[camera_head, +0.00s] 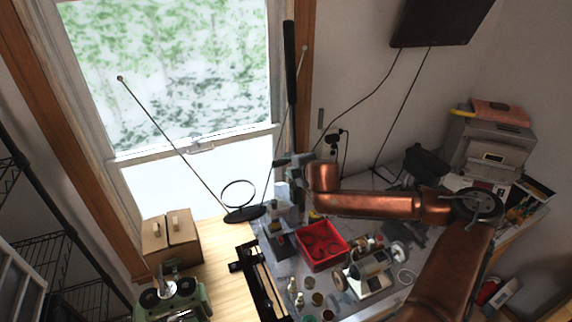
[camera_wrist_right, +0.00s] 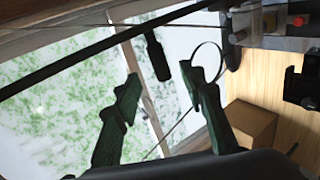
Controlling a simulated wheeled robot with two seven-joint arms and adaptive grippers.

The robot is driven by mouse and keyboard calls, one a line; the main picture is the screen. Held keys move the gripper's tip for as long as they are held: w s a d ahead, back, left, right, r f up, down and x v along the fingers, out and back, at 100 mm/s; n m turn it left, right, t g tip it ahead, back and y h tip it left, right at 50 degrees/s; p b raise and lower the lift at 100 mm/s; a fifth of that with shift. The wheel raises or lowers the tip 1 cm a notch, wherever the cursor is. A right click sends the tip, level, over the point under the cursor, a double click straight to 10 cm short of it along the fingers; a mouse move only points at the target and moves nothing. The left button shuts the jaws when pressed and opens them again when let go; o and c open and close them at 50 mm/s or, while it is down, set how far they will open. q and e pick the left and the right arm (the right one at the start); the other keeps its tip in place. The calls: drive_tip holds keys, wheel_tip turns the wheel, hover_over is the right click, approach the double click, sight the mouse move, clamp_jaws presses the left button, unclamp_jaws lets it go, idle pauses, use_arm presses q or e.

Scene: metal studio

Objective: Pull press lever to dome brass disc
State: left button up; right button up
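The press lever (camera_head: 290,62) is a long dark bar that stands nearly upright in front of the window's right frame. In the right wrist view a long dark bar, likely the lever (camera_wrist_right: 100,51), crosses the upper left, outside my fingers. My right gripper (camera_head: 284,161) is at the lower part of the lever in the head view. The right wrist view shows its two dark fingers (camera_wrist_right: 165,86) spread apart, with nothing held between them. Grey metal parts, likely the press (camera_head: 281,212), stand below the gripper, partly hidden. I cannot make out the brass disc. My left gripper is not in view.
A red tray (camera_head: 320,246) and small jars (camera_head: 298,300) lie on the bench. A loop stand with thin rods (camera_head: 245,214) is left of the gripper. A wooden box (camera_head: 171,243) and a green machine (camera_head: 172,298) are further left. A printer (camera_head: 490,150) stands at right.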

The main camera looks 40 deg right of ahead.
sight(281, 163)
drive_tip(key=b+x, duration=0.3)
drive_tip(key=x, duration=0.6)
drive_tip(key=shift+w+a, duration=0.1)
drive_tip(key=shift+a, duration=0.1)
drive_tip(key=shift+r, duration=0.1)
drive_tip(key=shift+c, duration=0.2)
clamp_jaws()
